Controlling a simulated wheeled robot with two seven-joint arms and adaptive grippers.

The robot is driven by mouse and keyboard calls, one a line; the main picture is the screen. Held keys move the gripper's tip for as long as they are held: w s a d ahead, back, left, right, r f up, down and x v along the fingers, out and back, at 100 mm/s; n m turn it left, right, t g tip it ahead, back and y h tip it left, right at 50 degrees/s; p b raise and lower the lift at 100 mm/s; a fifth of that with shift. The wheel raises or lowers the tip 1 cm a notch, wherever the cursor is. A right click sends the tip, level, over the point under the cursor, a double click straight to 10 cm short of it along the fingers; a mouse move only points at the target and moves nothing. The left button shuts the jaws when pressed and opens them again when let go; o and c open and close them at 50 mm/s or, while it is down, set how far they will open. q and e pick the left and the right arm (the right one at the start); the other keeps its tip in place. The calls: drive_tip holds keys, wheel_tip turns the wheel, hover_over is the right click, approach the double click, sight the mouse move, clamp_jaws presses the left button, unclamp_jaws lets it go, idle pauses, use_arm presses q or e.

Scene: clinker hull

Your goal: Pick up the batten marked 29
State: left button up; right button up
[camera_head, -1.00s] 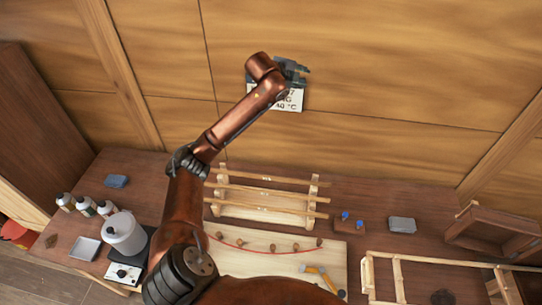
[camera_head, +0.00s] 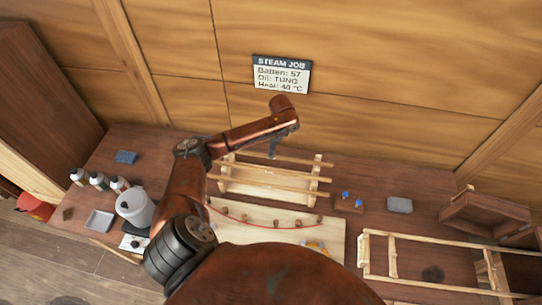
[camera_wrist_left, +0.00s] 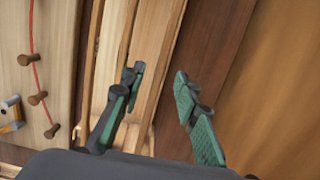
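Several long pale wooden battens lie across a wooden rack (camera_head: 223,180) at the back of the bench. One is the front batten (camera_head: 265,187), another the middle batten (camera_head: 280,174). No number on them is readable now, so I cannot tell which is marked 29. My left gripper (camera_head: 273,150) is above the rear of the rack, partly hidden by its own arm. In the left wrist view the gripper (camera_wrist_left: 157,82) is open and empty, its two green-padded fingers apart over the rack's pale wood strips (camera_wrist_left: 160,60). My right gripper is out of view.
A wall sign (camera_head: 282,75) reads "STEAM JOB, Batten: 57, Oil: TUNG", with heat apparently 40 °C. A pale board with a red curve (camera_head: 335,235) and pegs lies in front of the rack. A white pot (camera_head: 134,207) and bottles (camera_head: 99,181) stand left. A wooden frame (camera_head: 425,240) is right.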

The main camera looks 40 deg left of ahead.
use_arm(q)
drive_tip(key=shift+a+f+p, duration=0.1)
drive_tip(key=shift+f+p, duration=0.35)
drive_tip(key=shift+f, duration=1.35)
drive_tip(key=shift+c, duration=0.6)
clamp_jaws()
